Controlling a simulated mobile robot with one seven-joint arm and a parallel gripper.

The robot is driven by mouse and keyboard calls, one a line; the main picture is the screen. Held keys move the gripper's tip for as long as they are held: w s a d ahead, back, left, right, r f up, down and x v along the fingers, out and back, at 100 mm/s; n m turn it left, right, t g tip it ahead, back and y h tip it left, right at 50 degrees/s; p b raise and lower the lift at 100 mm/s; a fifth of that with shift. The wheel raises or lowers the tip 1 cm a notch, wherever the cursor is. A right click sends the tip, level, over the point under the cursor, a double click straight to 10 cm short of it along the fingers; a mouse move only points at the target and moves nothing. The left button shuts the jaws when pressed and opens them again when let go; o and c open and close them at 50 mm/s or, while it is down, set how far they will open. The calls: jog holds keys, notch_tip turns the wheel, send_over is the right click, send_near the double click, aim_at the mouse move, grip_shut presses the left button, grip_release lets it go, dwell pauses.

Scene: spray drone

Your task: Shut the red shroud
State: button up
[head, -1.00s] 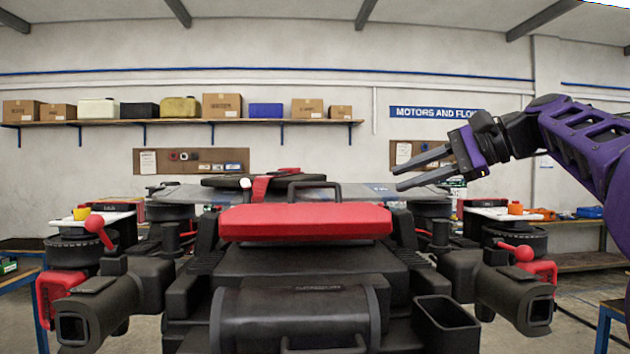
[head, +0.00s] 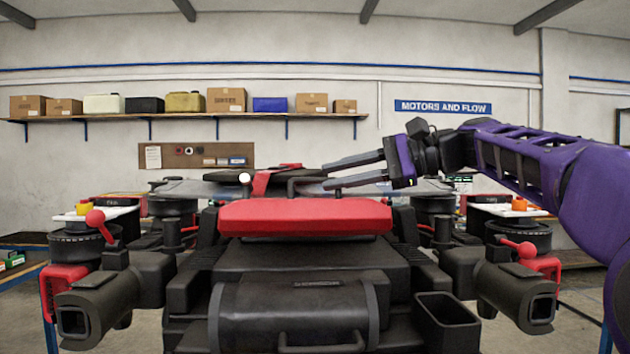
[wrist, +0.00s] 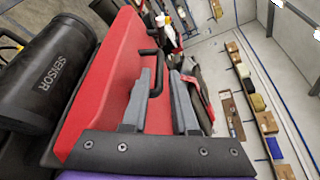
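The red shroud (head: 305,218) is a wide red panel at the middle of the drone, with a dark gap under its front edge. In the wrist view the red shroud (wrist: 104,88) slants across the left half. Its black handle (head: 291,187) stands at its far side, partly hidden; the handle (wrist: 156,62) also shows just beyond my fingertips in the wrist view. My gripper (head: 325,176) is open and empty, reaching in from the right above the shroud's rear. In the wrist view my gripper (wrist: 161,76) has a clear gap between its fingers. I cannot tell whether it touches the handle.
A black sensor cylinder (head: 295,312) lies in front of the shroud. Red-knobbed levers (head: 96,219) (head: 526,250) stand on both sides. A black open bin (head: 446,318) is at the front right.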

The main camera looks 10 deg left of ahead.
aim_at(322, 178)
jog(key=shift+x, duration=2.2)
jog(key=shift+c, duration=0.3)
grip_shut()
jog(key=shift+d, duration=0.1)
